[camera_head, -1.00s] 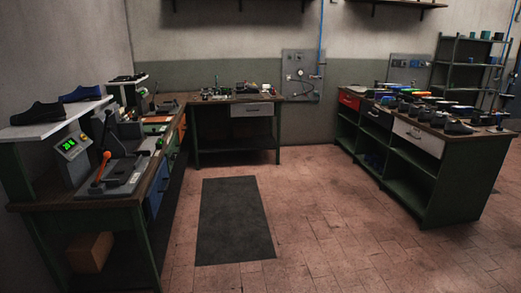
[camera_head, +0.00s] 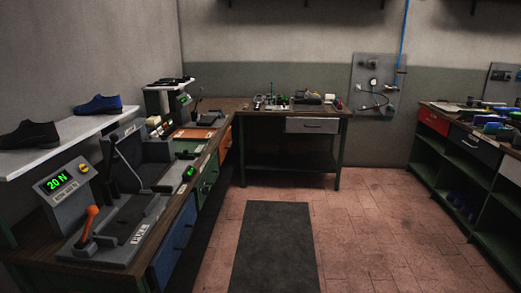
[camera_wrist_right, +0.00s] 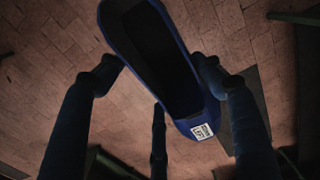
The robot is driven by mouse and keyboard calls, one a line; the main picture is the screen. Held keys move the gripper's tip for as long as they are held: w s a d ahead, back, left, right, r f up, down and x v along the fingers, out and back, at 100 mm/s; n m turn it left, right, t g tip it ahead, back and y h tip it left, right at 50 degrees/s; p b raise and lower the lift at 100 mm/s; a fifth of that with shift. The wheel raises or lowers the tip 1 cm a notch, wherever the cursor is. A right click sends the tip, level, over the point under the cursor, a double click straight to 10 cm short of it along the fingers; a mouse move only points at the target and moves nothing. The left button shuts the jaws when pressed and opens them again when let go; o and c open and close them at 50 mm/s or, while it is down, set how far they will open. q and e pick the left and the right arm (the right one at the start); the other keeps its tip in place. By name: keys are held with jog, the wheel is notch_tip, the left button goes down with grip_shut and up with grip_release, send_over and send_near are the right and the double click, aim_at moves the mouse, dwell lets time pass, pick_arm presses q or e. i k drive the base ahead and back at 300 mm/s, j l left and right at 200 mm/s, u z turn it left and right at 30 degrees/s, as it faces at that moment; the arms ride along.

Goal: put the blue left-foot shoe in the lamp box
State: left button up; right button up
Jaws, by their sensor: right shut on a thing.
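In the right wrist view my right gripper (camera_wrist_right: 157,82) is shut on a blue shoe (camera_wrist_right: 155,50). Its fingers press on both sides of the shoe, with a third finger below. The shoe's dark opening faces the camera. A white label (camera_wrist_right: 202,132) at its near end seems to read LEFT. The floor shows behind the shoe. In the head view another blue shoe (camera_head: 98,105) stands on the white shelf at the left. I cannot surely pick out the lamp box. My left gripper is in neither view.
A black shoe (camera_head: 30,134) shares the white shelf (camera_head: 62,133). Below it stands a press (camera_head: 115,225) with an orange handle and a display reading 20 N. A back bench (camera_head: 290,115) holds small tools. The floor by the dark mat (camera_head: 275,245) is clear.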

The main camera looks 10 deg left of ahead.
aim_at(151, 174)
jog(key=i+l+u, duration=0.15)
jog(key=i+u, duration=0.35)
jog(key=i+l+u, duration=0.3)
jog(key=i+u, duration=0.15)
jog(key=i+l+u, duration=0.7)
jog(key=l+u, duration=0.3)
